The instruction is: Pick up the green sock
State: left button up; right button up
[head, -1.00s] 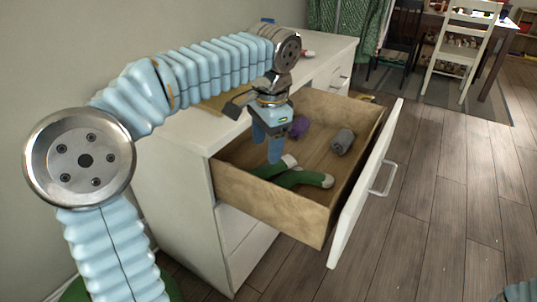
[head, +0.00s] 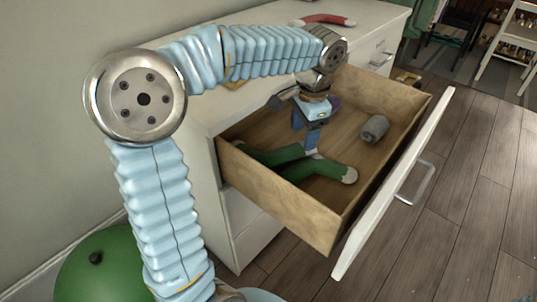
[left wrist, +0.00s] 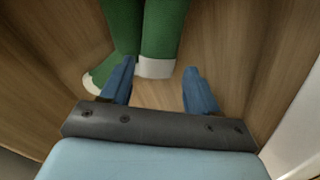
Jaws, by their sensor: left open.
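Green socks with whitish ends lie in the open drawer. One green sock (head: 330,169) points right toward the drawer front, and green fabric (head: 270,156) also lies to the left. My left gripper (head: 307,148) is open, pointing down into the drawer just over the socks; it hides part of them. In the left wrist view, the green sock (left wrist: 161,28) has its white end at the gap between my open fingertips (left wrist: 157,80). A second green length with a white end lies beside it at left. Contact cannot be told. My right gripper is out of view.
The wooden drawer (head: 290,215) has a white front panel with a handle (head: 414,184). A grey rolled item (head: 374,129) and a partly hidden purple item (head: 334,103) lie inside. A red item (head: 325,20) lies on the white dresser. A green ball (head: 105,270) sits at lower left.

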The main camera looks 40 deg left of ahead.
pick_arm(q)
jog(key=f, duration=0.5)
jog(key=shift+a+b, duration=0.3)
jog(key=shift+f, duration=0.15)
jog(key=c, duration=0.7)
jog(key=shift+o, duration=0.2)
jog(key=r, duration=0.4)
jog(key=r+p, duration=0.1)
jog(key=r, duration=0.4)
jog(key=shift+w+d, duration=0.15)
jog(key=shift+d, duration=0.05)
jog(key=d+r+n+t+b, duration=0.1)
jog(key=d+n+b, duration=0.3)
jog(key=d, duration=0.6)
jog(key=b, duration=0.2)
send_over(300, 146)
jog(key=w+d, duration=0.2)
jog(key=shift+n, duration=0.4)
jog(key=f, duration=0.4)
jog(key=shift+a+f, duration=0.2)
jog(key=shift+w+a+f+b, duration=0.1)
jog(key=shift+a+f+b, duration=0.1)
jog(key=shift+a+f, duration=0.65)
jog(key=shift+a+f+b, duration=0.2)
jog(key=shift+a+f, duration=0.3)
jog(key=shift+a, duration=0.55)
